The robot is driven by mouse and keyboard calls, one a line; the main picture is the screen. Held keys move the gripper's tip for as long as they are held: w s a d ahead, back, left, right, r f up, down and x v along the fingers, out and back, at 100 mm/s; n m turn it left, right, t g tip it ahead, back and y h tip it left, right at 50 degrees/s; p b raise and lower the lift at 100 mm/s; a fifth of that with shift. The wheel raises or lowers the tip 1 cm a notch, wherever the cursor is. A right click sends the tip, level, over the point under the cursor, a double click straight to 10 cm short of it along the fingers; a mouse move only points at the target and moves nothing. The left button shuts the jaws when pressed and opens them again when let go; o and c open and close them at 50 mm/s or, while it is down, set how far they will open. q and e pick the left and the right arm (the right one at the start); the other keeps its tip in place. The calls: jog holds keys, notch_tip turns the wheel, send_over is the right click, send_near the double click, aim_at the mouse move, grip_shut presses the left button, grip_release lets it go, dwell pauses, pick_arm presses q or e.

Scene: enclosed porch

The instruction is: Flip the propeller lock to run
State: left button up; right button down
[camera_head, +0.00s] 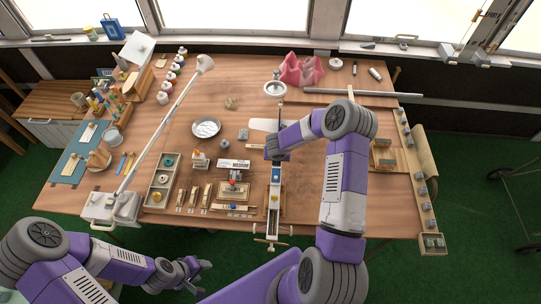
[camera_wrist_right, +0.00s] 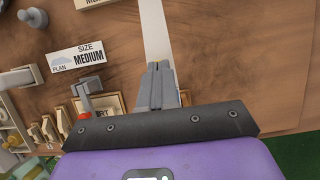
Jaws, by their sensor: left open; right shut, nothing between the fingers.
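My right gripper (camera_head: 271,152) reaches over the middle of the table, above a long, narrow model-like assembly (camera_head: 274,198). In the right wrist view its fingers (camera_wrist_right: 160,72) are closed together and empty, with a pale flat strip (camera_wrist_right: 155,28) just beyond them. A small lever with a red tip (camera_wrist_right: 84,115) stands left of the fingers, apart from them; a red knob (camera_head: 232,184) also shows on a wooden base in the head view. I cannot tell which part is the propeller lock or how it is set. My left gripper (camera_head: 205,275) is open and empty, off the table's front edge.
A "SIZE MEDIUM" sign (camera_wrist_right: 78,57) lies left of the right gripper. A lamp (camera_head: 205,64) with a long arm crosses the table's left part. A white plate (camera_head: 206,128), a compartment tray (camera_head: 149,194) and pink stands (camera_head: 301,71) surround some bare tabletop.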

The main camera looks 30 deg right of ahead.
jog(key=shift+w, duration=0.15)
jog(key=shift+r+p, duration=0.65)
jog(key=shift+r, duration=0.3)
jog(key=p+v, duration=0.3)
jog(key=v, duration=0.6)
jog(key=shift+r+p, duration=0.4)
